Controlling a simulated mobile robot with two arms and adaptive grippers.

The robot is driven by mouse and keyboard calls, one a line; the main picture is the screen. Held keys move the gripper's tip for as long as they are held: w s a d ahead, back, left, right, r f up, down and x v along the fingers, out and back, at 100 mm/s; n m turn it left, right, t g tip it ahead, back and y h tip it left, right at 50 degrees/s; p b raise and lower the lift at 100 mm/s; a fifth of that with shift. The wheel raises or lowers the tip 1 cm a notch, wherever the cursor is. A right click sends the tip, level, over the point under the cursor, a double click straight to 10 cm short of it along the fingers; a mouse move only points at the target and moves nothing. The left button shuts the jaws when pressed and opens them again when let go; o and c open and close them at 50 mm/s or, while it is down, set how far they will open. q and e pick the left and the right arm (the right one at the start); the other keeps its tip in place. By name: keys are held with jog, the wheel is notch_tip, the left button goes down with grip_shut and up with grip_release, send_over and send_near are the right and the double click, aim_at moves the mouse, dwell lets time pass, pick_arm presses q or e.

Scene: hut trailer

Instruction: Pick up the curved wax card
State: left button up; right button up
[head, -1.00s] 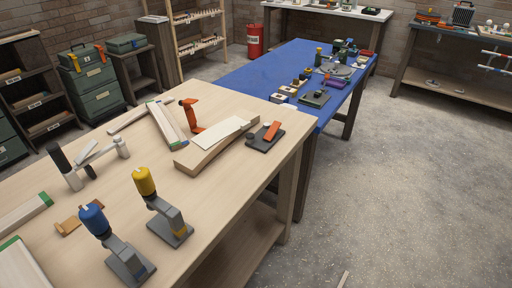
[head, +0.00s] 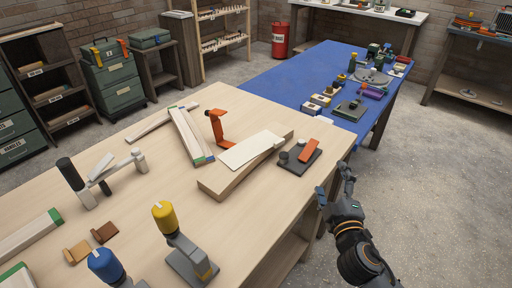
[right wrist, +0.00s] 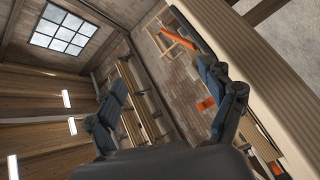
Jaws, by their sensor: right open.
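No piece is plainly marked as the curved wax card. A pale, thin sheet (head: 250,149) lies on a wooden block (head: 232,178) on the near table; its curve is hard to judge. A small orange piece (head: 309,150) lies on a dark plate (head: 293,163) just right of the block. My right gripper (head: 335,184) is open and empty beside the table's right edge, to the right of and nearer than the sheet and the plate. Its spread fingers also show in the right wrist view (right wrist: 160,72). My left gripper is not in view.
An orange stand (head: 217,128) is behind the block. Yellow-topped (head: 165,217) and blue-topped (head: 104,264) grey tools stand in front, with brown pieces (head: 104,232) at left. A blue-topped table (head: 265,82) adjoins behind. Floor (head: 440,190) at right is open.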

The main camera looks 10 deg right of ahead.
jog(key=w+a+r+n+t+y, duration=0.3)
jog(key=a+r+n+y, duration=0.35)
jog(key=r+n, duration=0.3)
jog(key=n+g+y, duration=0.3)
jog(key=n+g, duration=0.7)
jog(key=n, duration=1.2)
send_near(279, 143)
jog(key=p+x, duration=0.1)
jog(key=x, duration=0.2)
jog(key=shift+a+f+m, duration=0.25)
jog(key=shift+a+f, duration=0.05)
jog(key=shift+w+a+p, duration=0.25)
jog(key=shift+w+p, duration=0.2)
jog(key=x, duration=0.4)
jog(key=shift+w+a+f+p, duration=0.1)
jog(key=shift+w+p, duration=0.2)
jog(key=shift+p, duration=0.1)
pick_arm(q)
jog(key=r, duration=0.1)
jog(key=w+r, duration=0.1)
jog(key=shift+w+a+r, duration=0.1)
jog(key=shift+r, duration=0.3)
pick_arm(e)
jog(key=shift+s, duration=0.1)
jog(key=c, duration=1.3)
